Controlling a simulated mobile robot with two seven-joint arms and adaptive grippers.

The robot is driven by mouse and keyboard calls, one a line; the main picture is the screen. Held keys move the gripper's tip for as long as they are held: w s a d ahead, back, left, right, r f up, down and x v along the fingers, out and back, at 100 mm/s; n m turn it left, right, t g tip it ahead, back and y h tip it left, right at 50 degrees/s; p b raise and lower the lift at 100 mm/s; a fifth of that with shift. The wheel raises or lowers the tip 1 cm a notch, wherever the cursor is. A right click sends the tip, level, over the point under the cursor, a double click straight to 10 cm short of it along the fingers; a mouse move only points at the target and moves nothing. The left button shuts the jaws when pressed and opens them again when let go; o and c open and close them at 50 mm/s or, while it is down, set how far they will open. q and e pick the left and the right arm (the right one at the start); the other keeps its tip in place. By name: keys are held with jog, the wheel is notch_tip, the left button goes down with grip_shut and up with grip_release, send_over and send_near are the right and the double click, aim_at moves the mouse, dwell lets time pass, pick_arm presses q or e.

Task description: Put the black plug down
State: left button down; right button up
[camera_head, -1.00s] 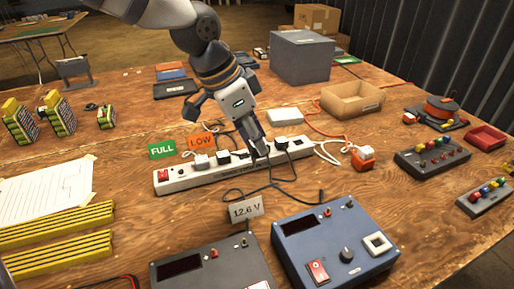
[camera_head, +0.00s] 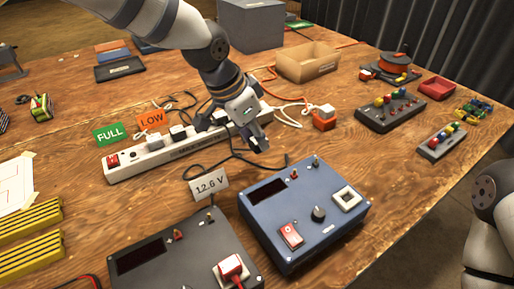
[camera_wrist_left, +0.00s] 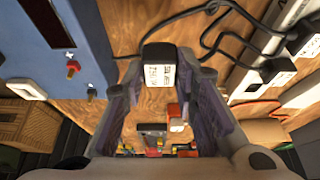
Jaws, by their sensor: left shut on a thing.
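My left gripper (camera_head: 258,143) is shut on the black plug (camera_wrist_left: 159,75). In the left wrist view the plug is between the two fingers, its pale labelled face showing and a black cable (camera_wrist_left: 205,42) running off it. In the head view the gripper hangs just in front of the white power strip (camera_head: 125,168), behind the blue charger box (camera_head: 310,235), and mostly hides the plug. The plug appears clear of the strip, but I cannot tell whether it touches the table. My right gripper is out of view.
A FULL sign (camera_head: 109,132) and a LOW sign (camera_head: 150,119) stand behind the strip, which holds other plugs. A 12.6 V card (camera_head: 208,187) and a dark charger box (camera_head: 190,255) are in front. Wood right of the blue box is bare.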

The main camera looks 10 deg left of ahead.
pick_arm(q)
jog(key=shift+w+a+f, duration=0.25)
jog(key=shift+w+f, duration=0.75)
jog(key=shift+f, duration=0.25)
jog(key=shift+w+f+b, duration=0.2)
jog(key=shift+f+b, duration=0.15)
jog(key=shift+f, duration=1.25)
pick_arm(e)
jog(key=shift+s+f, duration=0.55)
pick_arm(q)
jog(key=shift+f, duration=0.15)
jog(key=shift+f, duration=0.1)
jog(key=c, duration=1.3)
grip_release()
jog(key=shift+a, duration=0.1)
jog(key=p+v, duration=0.1)
jog(key=v, duration=1.1)
jog(key=shift+r+p, duration=0.2)
jog(key=shift+p, duration=0.2)
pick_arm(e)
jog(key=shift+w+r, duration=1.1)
